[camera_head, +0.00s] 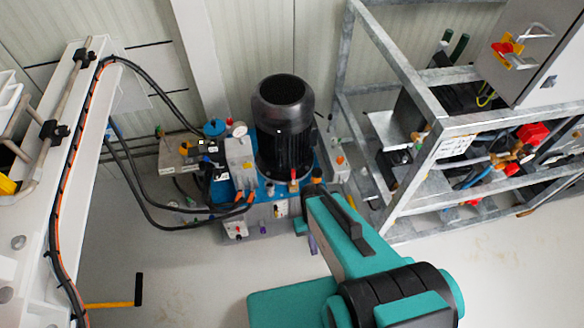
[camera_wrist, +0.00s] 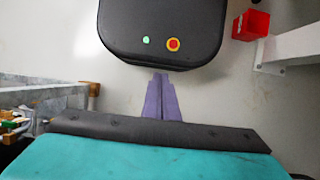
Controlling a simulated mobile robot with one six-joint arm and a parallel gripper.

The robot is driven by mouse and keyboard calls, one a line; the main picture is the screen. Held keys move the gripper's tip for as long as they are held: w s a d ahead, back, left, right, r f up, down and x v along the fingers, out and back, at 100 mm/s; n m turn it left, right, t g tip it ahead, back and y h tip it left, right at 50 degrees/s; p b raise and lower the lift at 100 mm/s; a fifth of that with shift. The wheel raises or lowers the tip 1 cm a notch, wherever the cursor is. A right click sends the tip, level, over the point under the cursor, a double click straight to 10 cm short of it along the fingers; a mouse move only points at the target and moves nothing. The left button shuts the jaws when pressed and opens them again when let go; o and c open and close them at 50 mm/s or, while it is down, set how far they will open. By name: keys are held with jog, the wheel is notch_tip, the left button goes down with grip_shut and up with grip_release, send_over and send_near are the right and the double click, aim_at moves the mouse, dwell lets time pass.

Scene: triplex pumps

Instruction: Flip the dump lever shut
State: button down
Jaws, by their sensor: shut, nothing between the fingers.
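A yellow bar (camera_head: 110,304) with an upright black grip (camera_head: 138,289) sticks out from the white frame at the lower left of the head view. It is the clearest lever-like thing, but I cannot tell if it is the dump lever. My gripper (camera_head: 313,244) shows as small purple fingers beside the teal arm, in front of the blue pump unit and well right of the yellow bar. No lever shows at the fingertips, and my arm hides part of the pump's right side.
The blue pump unit (camera_head: 265,213) carries a black motor (camera_head: 283,125) and several hoses. A galvanised frame (camera_head: 402,190) with pipes and red-handled valves stands right. A grey cabinet (camera_head: 520,60) has a red-yellow switch (camera_head: 505,47). The floor at lower right is clear.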

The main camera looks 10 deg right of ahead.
jog(key=w+f+t+b, duration=0.15)
jog(key=w+b, duration=0.35)
jog(key=w, duration=0.5)
notch_tip(320, 180, up, 12)
jog(key=n+t+b, duration=0.2)
jog(key=t+b, duration=0.5)
jog(key=b, duration=1)
send_over(293, 177)
jog(key=shift+s+d+f+y, duration=0.15)
jog(key=shift+s+d+y, duration=0.15)
jog(key=shift+s+d, duration=0.1)
jog(key=shift+a+f, duration=0.1)
jog(key=shift+f, duration=0.05)
jog(key=shift+b+x, duration=0.55)
jog(key=shift+x, duration=4.35)
